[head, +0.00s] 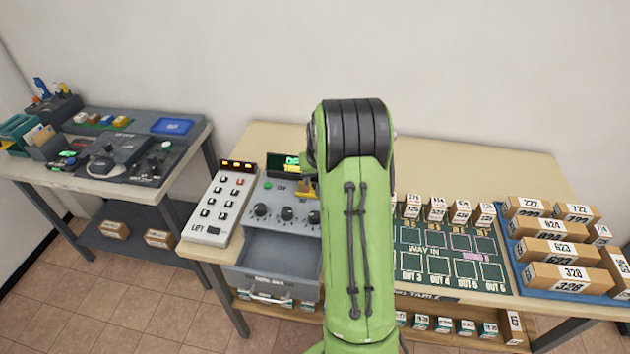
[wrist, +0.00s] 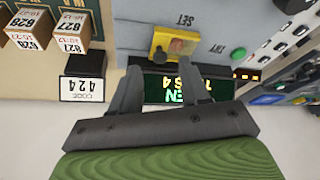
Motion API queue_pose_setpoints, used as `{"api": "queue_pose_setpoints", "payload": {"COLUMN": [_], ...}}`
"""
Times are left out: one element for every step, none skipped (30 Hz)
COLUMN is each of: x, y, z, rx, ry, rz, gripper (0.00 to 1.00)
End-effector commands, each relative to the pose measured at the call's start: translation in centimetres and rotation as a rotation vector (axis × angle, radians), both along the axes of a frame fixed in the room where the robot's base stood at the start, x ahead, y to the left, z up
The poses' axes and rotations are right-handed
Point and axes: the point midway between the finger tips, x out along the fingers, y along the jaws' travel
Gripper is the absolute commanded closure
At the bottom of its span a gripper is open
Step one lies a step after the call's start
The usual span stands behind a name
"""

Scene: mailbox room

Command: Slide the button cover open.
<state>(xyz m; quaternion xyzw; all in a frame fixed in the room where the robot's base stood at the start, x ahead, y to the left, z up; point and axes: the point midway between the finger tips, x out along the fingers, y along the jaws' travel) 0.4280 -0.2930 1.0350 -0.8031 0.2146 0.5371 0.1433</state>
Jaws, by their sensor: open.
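The button cover appears to be the small yellow piece (wrist: 161,43) on the grey console (wrist: 130,29) in the wrist view, with a darker reddish-brown part in its middle. Upside-down "SET" lettering is printed beside it. Whether the cover is slid shut is too small to tell. In the head view the yellow piece (head: 308,190) shows partly behind my green arm. My gripper (wrist: 160,72) is open and empty in the wrist view, its two fingertips just short of the yellow piece, over the dark display.
A dark display (wrist: 160,90) with lit green letters adjoins the yellow piece. A white LIFT keypad (head: 223,208) stands left of the console, and several knobs (head: 287,214) sit in front. Numbered boxes (wrist: 72,28) and a code sign (wrist: 82,80) are at the wrist view's left.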

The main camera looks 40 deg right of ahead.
Motion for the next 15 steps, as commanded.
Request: {"api": "queue_pose_setpoints", "payload": {"x": [0.3,0.5,0.7,0.8,0.9,0.9,1.0,1.0,1.0,1.0,1.0,1.0,1.0,1.0,1.0], "y": [-0.2,-0.2,-0.3,-0.4,-0.4,-0.5,-0.5,-0.5,-0.5,-0.5,-0.5,-0.5,-0.5,-0.5,-0.5], "z": [-1.0,-1.3,-1.8,-2.1,-2.3,-2.5,-2.6,-2.7,-2.7,-2.7,-2.7,-2.7,-2.7,-2.6,-2.6], "rx": [0.002,0.002,0.001,0.001,0.0,0.0,0.0,0.0,0.0,0.0,0.0,0.0,0.0,0.0,0.0], "ry": [0.001,0.001,0.0,0.001,0.0,0.0,-0.001,-0.001,-0.001,-0.001,-0.001,-0.001,-0.001,-0.001,-0.001], "rz": [0.0,0.0,0.0,0.001,0.001,0.001,0.001,0.001,0.001,0.001,0.001,0.0,0.0,0.0,0.0], "gripper": [0.54,0.54,0.54,0.54,0.54,0.54,0.54,0.54,0.54,0.54,0.54,0.54,0.54,0.54,0.6]}}
